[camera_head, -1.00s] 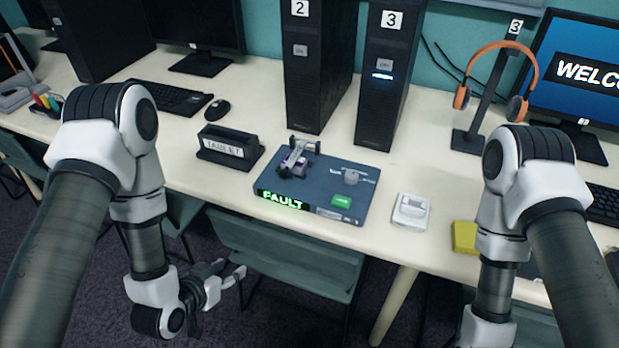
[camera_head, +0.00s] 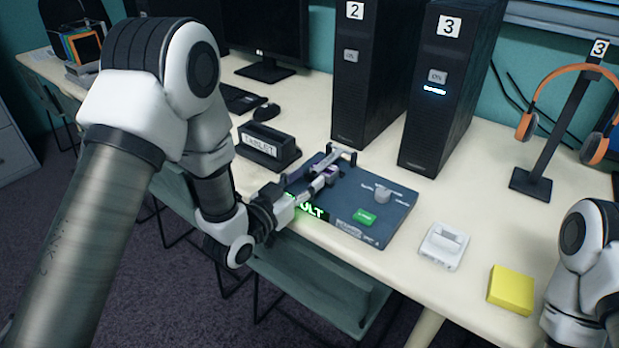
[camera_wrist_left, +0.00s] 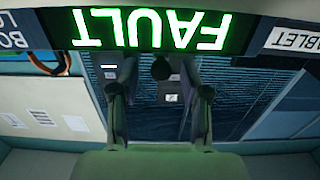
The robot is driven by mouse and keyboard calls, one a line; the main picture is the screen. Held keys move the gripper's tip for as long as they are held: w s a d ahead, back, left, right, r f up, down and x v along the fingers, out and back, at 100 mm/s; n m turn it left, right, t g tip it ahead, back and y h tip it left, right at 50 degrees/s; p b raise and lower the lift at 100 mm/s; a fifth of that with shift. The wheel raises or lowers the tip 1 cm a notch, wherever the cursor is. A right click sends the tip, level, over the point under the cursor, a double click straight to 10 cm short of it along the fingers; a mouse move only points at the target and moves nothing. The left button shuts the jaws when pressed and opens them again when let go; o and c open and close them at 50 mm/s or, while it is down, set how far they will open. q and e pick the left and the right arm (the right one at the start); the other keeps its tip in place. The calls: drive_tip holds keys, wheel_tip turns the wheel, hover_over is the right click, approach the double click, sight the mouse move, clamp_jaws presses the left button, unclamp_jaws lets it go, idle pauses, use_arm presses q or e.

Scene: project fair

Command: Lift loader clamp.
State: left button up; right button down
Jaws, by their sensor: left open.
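The loader clamp (camera_head: 342,153) is a small metal lever piece at the back left of a blue-grey board (camera_head: 385,218) on the table. My left gripper (camera_head: 318,187) reaches over the board's front left edge, close in front of the clamp, and partly hides it. In the left wrist view, its two dark fingers (camera_wrist_left: 160,98) are apart. A dark round knob (camera_wrist_left: 160,68) shows between them; I cannot tell if it belongs to the clamp. The lit green FAULT display (camera_head: 313,211) is partly covered by my gripper. My right gripper is out of view.
A black TABLET holder (camera_head: 268,146) stands left of the board. Towers marked 2 (camera_head: 372,95) and 3 (camera_head: 442,95) stand behind it. A white device (camera_head: 443,247) and a yellow block (camera_head: 511,289) lie to the right. A chair (camera_head: 310,285) is below the table edge.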

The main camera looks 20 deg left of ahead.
use_arm(q)
drive_tip(key=shift+x, duration=0.8)
clamp_jaws()
